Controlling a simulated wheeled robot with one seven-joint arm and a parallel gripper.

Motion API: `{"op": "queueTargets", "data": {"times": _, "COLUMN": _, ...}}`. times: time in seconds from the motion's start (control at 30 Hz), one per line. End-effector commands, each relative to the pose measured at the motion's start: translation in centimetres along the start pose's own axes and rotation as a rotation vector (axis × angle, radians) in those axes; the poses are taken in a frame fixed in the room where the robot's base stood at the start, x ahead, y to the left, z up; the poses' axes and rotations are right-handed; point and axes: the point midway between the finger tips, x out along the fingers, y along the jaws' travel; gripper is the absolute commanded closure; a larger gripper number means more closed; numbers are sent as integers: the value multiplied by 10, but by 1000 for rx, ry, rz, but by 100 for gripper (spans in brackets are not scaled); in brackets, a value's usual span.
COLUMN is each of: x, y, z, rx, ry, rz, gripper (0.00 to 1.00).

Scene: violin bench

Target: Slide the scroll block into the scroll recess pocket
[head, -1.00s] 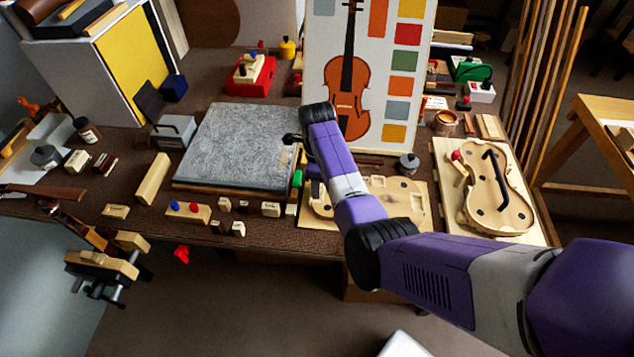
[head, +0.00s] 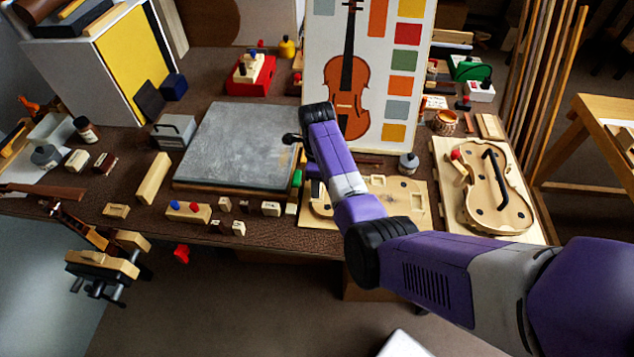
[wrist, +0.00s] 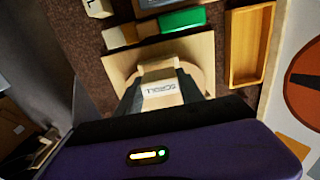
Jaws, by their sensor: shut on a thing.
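The scroll block (wrist: 160,88) is a pale block lettered "SCROLL", seen in the wrist view between the fingers of my gripper (wrist: 160,97). My gripper is shut on it, above or at the end of the pale wooden board. The board (head: 415,222) lies on the bench in the head view, partly behind my arm, and shows square recesses on its right part. It also shows in the wrist view (wrist: 118,68). The scroll pocket cannot be made out under the block and gripper. I cannot tell whether the block touches the board. In the head view my arm hides the gripper and block.
A green block (wrist: 183,20) lies beside the board in the wrist view, with an empty wooden tray (wrist: 248,45) to its right. A grey slab (head: 235,145) and several small blocks lie left of the board. A violin-body board (head: 445,165) lies to the right.

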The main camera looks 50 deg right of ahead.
Motion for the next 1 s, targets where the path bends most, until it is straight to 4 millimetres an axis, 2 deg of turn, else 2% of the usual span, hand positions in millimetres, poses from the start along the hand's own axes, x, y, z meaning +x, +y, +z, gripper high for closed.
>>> {"op": "queueTargets", "data": {"times": 0.57, "x": 0, "y": 0, "z": 0, "rx": 0, "ry": 0, "rz": 0, "gripper": 93}}
{"op": "queueTargets", "data": {"times": 1.0, "x": 10, "y": 0, "z": 0, "rx": 0, "ry": 0, "rz": -1, "gripper": 93}}
